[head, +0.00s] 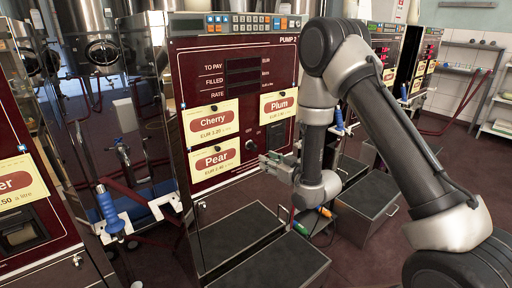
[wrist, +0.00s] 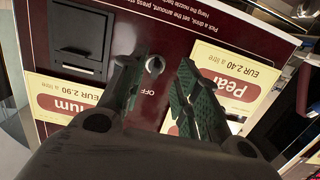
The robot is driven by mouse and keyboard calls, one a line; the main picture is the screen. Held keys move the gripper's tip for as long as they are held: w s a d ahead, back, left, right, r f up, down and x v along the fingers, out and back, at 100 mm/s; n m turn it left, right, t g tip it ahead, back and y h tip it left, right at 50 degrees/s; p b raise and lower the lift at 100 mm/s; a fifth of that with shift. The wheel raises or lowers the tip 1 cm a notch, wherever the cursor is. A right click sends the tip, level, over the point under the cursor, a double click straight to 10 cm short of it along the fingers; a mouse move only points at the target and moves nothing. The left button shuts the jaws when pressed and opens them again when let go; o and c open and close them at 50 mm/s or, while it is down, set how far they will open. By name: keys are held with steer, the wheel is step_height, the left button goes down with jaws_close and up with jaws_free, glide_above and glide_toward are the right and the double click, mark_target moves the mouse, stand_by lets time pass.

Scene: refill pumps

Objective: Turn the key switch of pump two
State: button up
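Pump two (head: 235,60) is a dark red panel marked PUMP 2, facing me. Its key switch (head: 250,144) is a small round knob to the right of the Pear label. In the wrist view, where the panel appears upside down, the key switch (wrist: 155,66) shows as a grey round piece near an OFF mark. My gripper (head: 266,160) is in front of the panel, just below and right of the switch. In the wrist view my gripper (wrist: 159,65) is open, with the switch between its fingertips. I cannot tell whether the fingers touch it.
Cherry (head: 212,122), Pear (head: 214,159) and Plum (head: 279,104) labels surround the switch. A dark recessed slot (wrist: 77,45) is beside it. A grey step (head: 240,235) juts out below the panel. Another pump (head: 25,190) stands at the left.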

mark_target(255, 146)
steer(key=shift+t+y, duration=0.4)
steer(key=shift+t, duration=0.2)
steer(key=w+a+r, duration=0.1)
steer(key=w, duration=0.1)
steer(key=w+a+r, duration=0.1)
steer(key=w+a, duration=0.2)
steer(key=w, duration=0.1)
steer(key=shift+w+a+r, duration=0.25)
steer(key=shift+a+r, duration=0.1)
steer(key=shift+r, duration=0.05)
steer(key=shift+c, duration=0.2)
jaws_close()
